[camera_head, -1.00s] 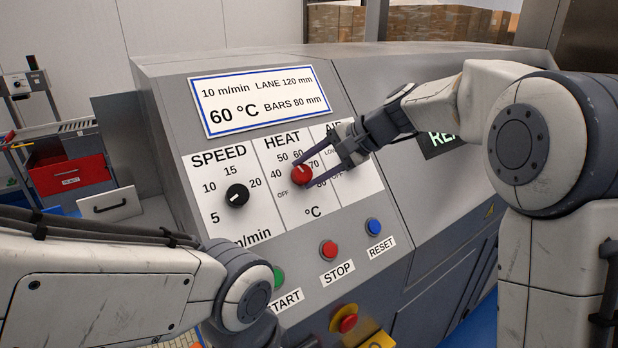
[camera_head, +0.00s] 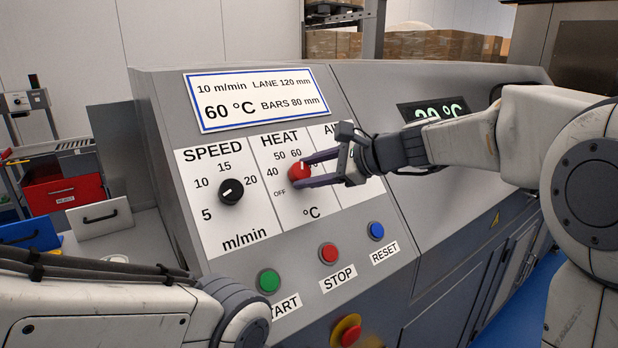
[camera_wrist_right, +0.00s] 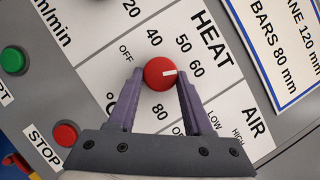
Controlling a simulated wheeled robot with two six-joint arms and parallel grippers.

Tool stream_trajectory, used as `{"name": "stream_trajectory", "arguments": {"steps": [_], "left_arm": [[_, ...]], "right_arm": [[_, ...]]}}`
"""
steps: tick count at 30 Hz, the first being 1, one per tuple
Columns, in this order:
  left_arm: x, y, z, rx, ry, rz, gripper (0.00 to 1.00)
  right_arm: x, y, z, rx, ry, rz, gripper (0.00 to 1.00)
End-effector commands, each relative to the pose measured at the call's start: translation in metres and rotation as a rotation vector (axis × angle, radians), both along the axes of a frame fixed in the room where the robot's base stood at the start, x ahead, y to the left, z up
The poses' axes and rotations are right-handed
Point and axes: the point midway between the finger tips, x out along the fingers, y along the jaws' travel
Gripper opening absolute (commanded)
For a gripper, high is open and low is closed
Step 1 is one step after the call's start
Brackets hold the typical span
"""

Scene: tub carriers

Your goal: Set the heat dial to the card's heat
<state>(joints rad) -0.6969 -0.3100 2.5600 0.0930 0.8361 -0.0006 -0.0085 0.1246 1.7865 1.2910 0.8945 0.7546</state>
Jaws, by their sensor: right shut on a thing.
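The heat dial (camera_head: 299,171) is a red knob on the white HEAT panel, with 40, 50 and 60 readable around it. In the right wrist view the dial (camera_wrist_right: 156,77) has its white mark pointing at about 60. My right gripper (camera_head: 306,171) is shut on the dial, one finger on each side; these fingers also show in the right wrist view (camera_wrist_right: 160,82). The card (camera_head: 258,98) with a blue border reads 60 °C, 10 m/min, LANE 120 mm, BARS 80 mm. My left gripper is out of view; only its arm shows. The 70 label is hidden.
The black speed dial (camera_head: 231,192) is left of the heat dial. Green (camera_head: 269,281), red (camera_head: 328,253) and blue (camera_head: 376,231) buttons sit below. The AIR panel is partly behind my right gripper. A dark display (camera_head: 433,110) shows green °C text.

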Motion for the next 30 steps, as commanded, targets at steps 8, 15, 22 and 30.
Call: {"name": "stream_trajectory", "arguments": {"steps": [8,15,22,30], "left_arm": [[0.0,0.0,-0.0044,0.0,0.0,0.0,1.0],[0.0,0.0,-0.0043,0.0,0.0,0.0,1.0],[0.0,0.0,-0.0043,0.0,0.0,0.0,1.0],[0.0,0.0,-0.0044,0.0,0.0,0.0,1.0]], "right_arm": [[-0.0003,0.0001,0.0005,0.031,0.018,-0.035,0.0],[-0.0003,0.0,0.0007,0.033,0.02,-0.037,0.0],[-0.0003,0.0001,0.0006,0.032,0.02,-0.036,0.81],[-0.0005,0.0001,0.0,0.032,0.02,-0.035,0.81]]}}
